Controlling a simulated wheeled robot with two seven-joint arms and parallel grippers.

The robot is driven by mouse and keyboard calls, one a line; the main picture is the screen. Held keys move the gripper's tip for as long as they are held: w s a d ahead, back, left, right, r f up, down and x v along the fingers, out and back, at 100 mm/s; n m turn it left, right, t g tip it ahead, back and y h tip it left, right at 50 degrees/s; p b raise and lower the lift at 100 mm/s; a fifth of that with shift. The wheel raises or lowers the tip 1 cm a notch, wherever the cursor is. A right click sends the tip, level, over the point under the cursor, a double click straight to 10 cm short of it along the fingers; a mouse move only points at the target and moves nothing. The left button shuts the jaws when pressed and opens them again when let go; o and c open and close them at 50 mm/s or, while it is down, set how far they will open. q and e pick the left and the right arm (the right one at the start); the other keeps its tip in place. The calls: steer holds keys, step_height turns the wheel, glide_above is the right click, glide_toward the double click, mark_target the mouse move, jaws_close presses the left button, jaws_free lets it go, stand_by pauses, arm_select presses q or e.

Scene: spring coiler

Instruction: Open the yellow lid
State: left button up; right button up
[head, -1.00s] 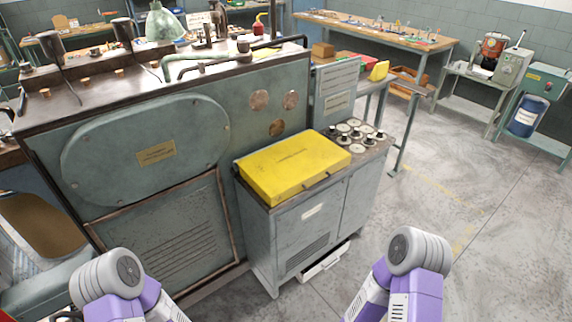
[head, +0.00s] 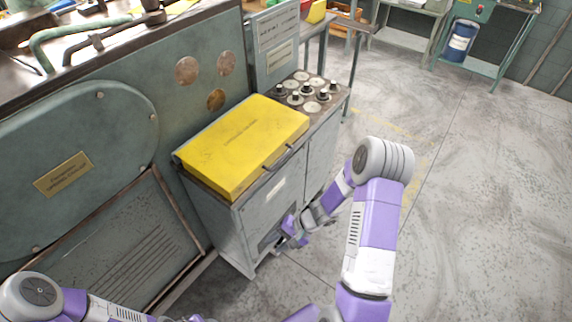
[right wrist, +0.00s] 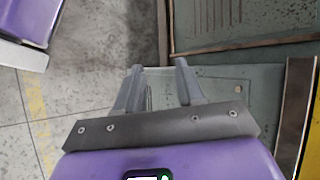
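The yellow lid (head: 243,142) is closed flat on top of the grey-green cabinet (head: 272,195). A dark handle (head: 277,158) runs along its front edge. My right gripper (head: 288,236) is in front of the cabinet, lower than the lid and apart from it. In the right wrist view its two fingers (right wrist: 160,68) stand apart with nothing between them. A strip of the yellow lid (right wrist: 314,140) shows at that view's right edge. My left arm comes in at the bottom left of the head view; its gripper is not clearly visible.
Several round knobs (head: 306,90) sit on the cabinet top behind the lid. A large green machine (head: 125,150) stands close on the left. The floor (head: 460,200) on the right is clear. A blue drum (head: 462,42) stands far back.

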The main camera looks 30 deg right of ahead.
steer(key=w+d+r+m+t+h+b, duration=0.1)
steer(key=w+d+r+m+t, duration=0.1)
steer(key=w+d+r+t, duration=0.6)
steer(key=w+d+r+m+t+h+b, duration=0.1)
steer(key=w+d+r+t, duration=0.4)
steer(key=d, duration=0.4)
steer(key=w+a+g, duration=0.1)
steer(key=w+a, duration=0.1)
steer(key=w, duration=0.4)
steer(key=shift+f+g, duration=0.3)
jaws_close()
